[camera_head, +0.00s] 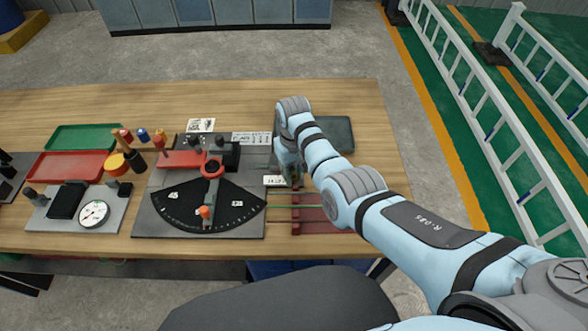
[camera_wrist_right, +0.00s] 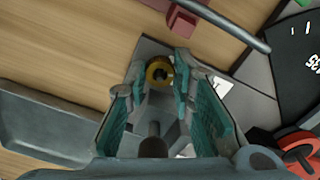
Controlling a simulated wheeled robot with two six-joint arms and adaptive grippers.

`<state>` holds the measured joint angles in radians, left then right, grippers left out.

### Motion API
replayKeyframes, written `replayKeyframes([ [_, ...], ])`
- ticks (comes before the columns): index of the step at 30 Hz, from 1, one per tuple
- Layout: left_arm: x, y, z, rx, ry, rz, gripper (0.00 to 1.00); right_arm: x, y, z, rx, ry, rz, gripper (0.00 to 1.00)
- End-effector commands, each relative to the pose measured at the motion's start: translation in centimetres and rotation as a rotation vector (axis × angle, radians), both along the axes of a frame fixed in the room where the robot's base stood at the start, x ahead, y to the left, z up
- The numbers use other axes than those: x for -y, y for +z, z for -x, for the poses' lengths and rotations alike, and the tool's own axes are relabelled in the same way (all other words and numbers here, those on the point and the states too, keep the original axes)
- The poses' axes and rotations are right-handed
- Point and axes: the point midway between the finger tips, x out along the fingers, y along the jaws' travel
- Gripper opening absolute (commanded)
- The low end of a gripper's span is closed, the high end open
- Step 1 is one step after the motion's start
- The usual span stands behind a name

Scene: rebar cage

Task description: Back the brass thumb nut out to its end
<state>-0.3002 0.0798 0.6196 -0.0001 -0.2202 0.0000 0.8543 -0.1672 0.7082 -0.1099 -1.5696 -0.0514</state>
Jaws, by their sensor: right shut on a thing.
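The brass thumb nut (camera_wrist_right: 159,70) shows in the right wrist view as a round brass ring with a dark centre, between my right fingertips. My right gripper (camera_wrist_right: 167,76) is shut on it, with teal pads on either side. In the head view my right gripper (camera_head: 290,177) points down at the right end of the grey plate, and the nut is largely hidden there. A dark round post (camera_wrist_right: 153,147) shows between the fingers, nearer the palm. My left gripper is not in view.
A thin rod (camera_head: 285,206) runs over red blocks (camera_head: 318,220) to the right. A dark grey tray (camera_head: 338,130) is behind my arm. Red and green trays stand far left.

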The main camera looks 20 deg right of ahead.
Motion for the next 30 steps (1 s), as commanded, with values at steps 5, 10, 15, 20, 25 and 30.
replayKeyframes([
  [5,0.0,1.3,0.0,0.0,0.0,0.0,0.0,0.0,0.3,0.0,0.001,0.137,-0.001,0.0],
  [10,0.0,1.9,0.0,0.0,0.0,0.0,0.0,0.0,0.2,0.0,0.0,0.267,0.0,0.0],
  [15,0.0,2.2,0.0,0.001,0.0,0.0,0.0,0.0,0.2,-0.1,0.002,0.371,0.0,0.0],
  [20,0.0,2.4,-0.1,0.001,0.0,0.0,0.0,0.0,0.1,-0.1,0.003,0.438,0.0,0.0],
  [25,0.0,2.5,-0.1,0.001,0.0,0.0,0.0,-0.1,0.1,-0.1,0.004,0.473,0.0,0.0],
  [30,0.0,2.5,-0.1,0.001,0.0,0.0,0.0,-0.1,0.1,-0.1,0.004,0.481,-0.001,0.0],
])
